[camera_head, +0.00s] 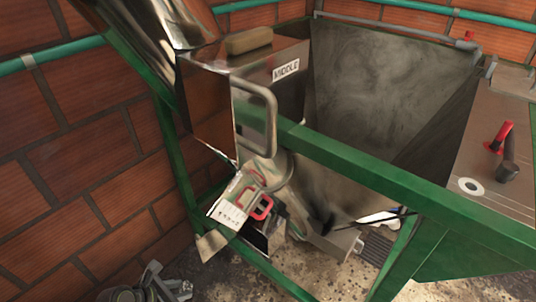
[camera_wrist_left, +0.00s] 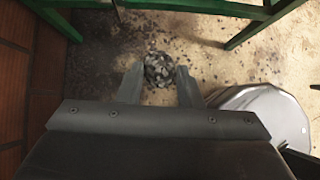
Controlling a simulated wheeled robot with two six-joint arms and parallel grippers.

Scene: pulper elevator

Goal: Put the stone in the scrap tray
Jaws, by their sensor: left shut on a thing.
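The stone (camera_wrist_left: 158,69) is a round, speckled grey lump in the left wrist view. It sits between the fingertips of my left gripper (camera_wrist_left: 157,80), which is shut on it. Dark, stained floor lies below it. In the head view my left gripper (camera_head: 165,288) is at the bottom left edge, partly cut off, low beside the green frame; the stone is hard to make out there. I cannot identify the scrap tray for sure in either view. My right gripper is not in view.
A green frame (camera_head: 350,160) surrounds a large grey hopper (camera_head: 385,80). A metal box marked MIDDLE (camera_head: 285,72) carries a tan block (camera_head: 249,40). Brick wall (camera_head: 85,155) stands at left. A pale grey rounded object (camera_wrist_left: 265,112) lies right of my gripper.

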